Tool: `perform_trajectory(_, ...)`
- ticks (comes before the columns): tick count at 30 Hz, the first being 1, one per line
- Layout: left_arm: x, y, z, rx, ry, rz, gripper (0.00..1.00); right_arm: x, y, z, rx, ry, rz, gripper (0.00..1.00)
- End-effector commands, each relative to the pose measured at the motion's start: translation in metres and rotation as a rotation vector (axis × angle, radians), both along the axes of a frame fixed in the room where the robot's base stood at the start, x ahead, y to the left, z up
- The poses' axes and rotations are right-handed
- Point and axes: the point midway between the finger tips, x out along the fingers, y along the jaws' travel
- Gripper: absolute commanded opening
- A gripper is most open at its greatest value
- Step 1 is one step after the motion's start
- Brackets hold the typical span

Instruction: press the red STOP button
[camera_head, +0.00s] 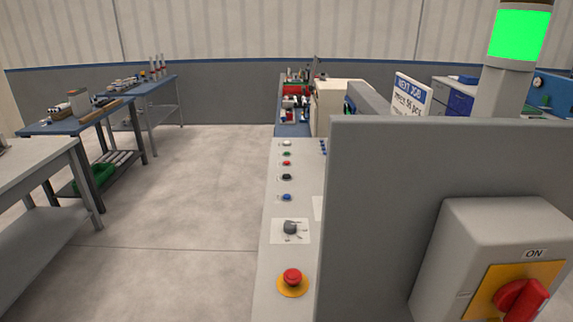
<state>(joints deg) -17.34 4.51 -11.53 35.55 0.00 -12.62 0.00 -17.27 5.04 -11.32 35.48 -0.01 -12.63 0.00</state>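A red mushroom-shaped button (292,276) on a yellow round base sits at the near end of a narrow light-grey control panel (269,254). No STOP label can be read on it. Behind it on the same panel are a dark rotary knob (290,227) on a white plate, a blue button (286,197), a black button (286,177), a small red button (286,163) and green ones further back. Neither of my grippers shows in the head view.
A grey upright panel (385,190) stands right of the controls, with a red rotary switch (520,299) marked ON. A signal lamp (520,35) glows green. Workbenches (50,128) stand at left. The concrete floor (190,190) between is clear.

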Motion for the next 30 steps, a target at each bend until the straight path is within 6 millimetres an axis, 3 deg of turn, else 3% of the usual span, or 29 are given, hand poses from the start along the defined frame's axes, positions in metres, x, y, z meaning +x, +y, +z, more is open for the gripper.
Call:
perform_trajectory(13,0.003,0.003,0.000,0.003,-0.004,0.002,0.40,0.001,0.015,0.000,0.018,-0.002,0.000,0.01)
perform_trajectory(30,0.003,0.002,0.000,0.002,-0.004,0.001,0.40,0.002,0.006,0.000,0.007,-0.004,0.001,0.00)
